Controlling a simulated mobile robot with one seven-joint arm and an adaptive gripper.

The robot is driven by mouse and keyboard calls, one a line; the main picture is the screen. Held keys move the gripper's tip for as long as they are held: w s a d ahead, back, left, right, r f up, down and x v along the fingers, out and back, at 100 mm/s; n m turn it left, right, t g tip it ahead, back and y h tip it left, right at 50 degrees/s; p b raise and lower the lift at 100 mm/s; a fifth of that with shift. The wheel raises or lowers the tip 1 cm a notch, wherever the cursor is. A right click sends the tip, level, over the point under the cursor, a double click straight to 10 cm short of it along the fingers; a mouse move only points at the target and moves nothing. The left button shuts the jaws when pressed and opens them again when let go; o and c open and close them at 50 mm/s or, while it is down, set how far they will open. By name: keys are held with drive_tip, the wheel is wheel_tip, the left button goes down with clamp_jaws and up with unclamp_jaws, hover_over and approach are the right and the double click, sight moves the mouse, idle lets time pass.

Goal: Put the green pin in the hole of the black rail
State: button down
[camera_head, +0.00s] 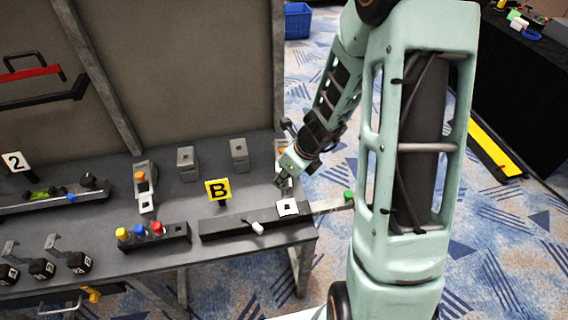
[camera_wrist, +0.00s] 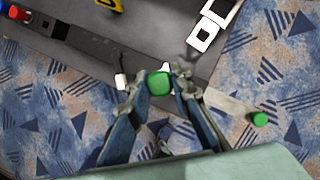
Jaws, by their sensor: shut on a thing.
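My gripper (camera_head: 282,179) is over the right end of the grey bench in the head view, near the end of the black rail (camera_head: 220,228). In the wrist view its fingers (camera_wrist: 150,88) are shut on a green pin (camera_wrist: 159,83), seen end-on. The head view does not clearly show this pin. The rail (camera_wrist: 95,50) runs behind the fingers in the wrist view. A white knob (camera_head: 257,228) sticks out of the rail's front side. I cannot make out the hole; the fingers and pin cover part of the rail.
A metal strip (camera_head: 328,204) juts past the bench's right edge, with another green piece (camera_head: 348,196) at its end. A white square marker (camera_head: 288,207) lies by the rail's right end. A yellow B sign (camera_head: 217,190) and a block with coloured pins (camera_head: 155,241) stand left.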

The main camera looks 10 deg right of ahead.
sight(288, 184)
drive_tip(key=shift+w+d+r+m, duration=0.15)
drive_tip(key=shift+d+m, duration=0.2)
drive_tip(key=shift+m, duration=0.25)
drive_tip(key=shift+d+h, duration=0.15)
drive_tip(key=shift+h, duration=0.15)
drive_tip(key=shift+f, duration=0.25)
drive_tip(key=shift+t, duration=0.3)
wheel_tip(288, 184, down, 4)
drive_tip(key=b, duration=0.4)
drive_tip(key=shift+f+b, duration=0.15)
drive_tip(key=shift+b, duration=0.2)
drive_tip(key=shift+f+b, duration=0.5)
drive_tip(key=shift+b, duration=0.1)
drive_tip(key=shift+f+b, duration=0.7)
drive_tip(key=shift+f, duration=0.1)
drive_tip(key=shift+f+b, duration=1.4)
drive_tip(key=shift+b, duration=0.05)
drive_tip(key=shift+f+b, duration=0.25)
drive_tip(key=shift+b, duration=0.05)
